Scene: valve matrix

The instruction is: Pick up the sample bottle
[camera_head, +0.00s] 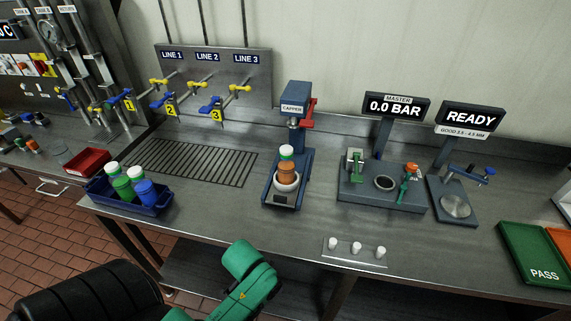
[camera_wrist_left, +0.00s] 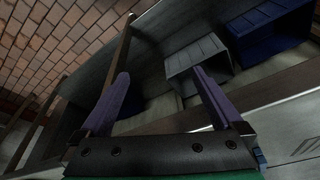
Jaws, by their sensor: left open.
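An orange bottle (camera_head: 287,171) with a green and white top stands upright on the round seat of the capper (camera_head: 290,145). A blue crate (camera_head: 155,207) at the left front of the bench holds green bottles (camera_head: 122,187) and a blue bottle (camera_head: 146,190), some with white caps. I cannot tell which one is the sample bottle. My left gripper (camera_wrist_left: 161,75) shows in the left wrist view, open and empty, its two purple fingers spread apart. No bottle is in that view. My green arm parts show low in the head view, but no gripper is visible there.
A red tray (camera_head: 88,162) lies left of the crate. A drain grate (camera_head: 190,163) lies before the valves. Several small white pieces (camera_head: 357,247) sit at the front edge. A grey bin (camera_wrist_left: 195,57) and blue bin (camera_wrist_left: 268,35) show in the wrist view.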

